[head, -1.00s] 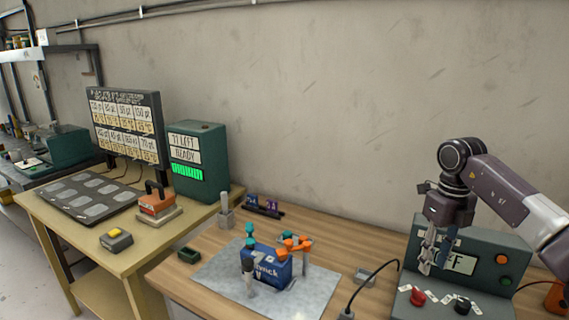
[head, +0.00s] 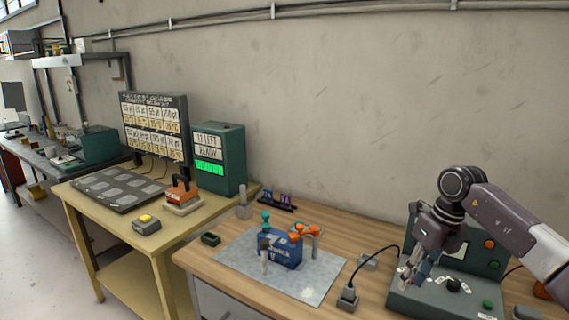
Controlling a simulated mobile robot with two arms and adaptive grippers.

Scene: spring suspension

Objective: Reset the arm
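My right gripper (head: 413,272) hangs from the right arm, pointing down and left, over the left part of a dark green control box (head: 476,262). Its fingers are small and blurred, so I cannot tell whether they are open or shut. The box has a display partly hidden by the gripper, an orange button (head: 489,244), a green button and a black knob (head: 453,285). A blue block (head: 281,249) with orange, teal and grey parts around it stands on a grey mat (head: 238,261) left of the gripper. My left gripper is not in view.
A black plug or socket block (head: 347,298) with a cable sits between mat and box. A green unit with a lit panel (head: 217,160), a sign board (head: 155,126), a dark tray (head: 118,189) and an orange-handled device (head: 182,194) stand on the left table. The wall is behind.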

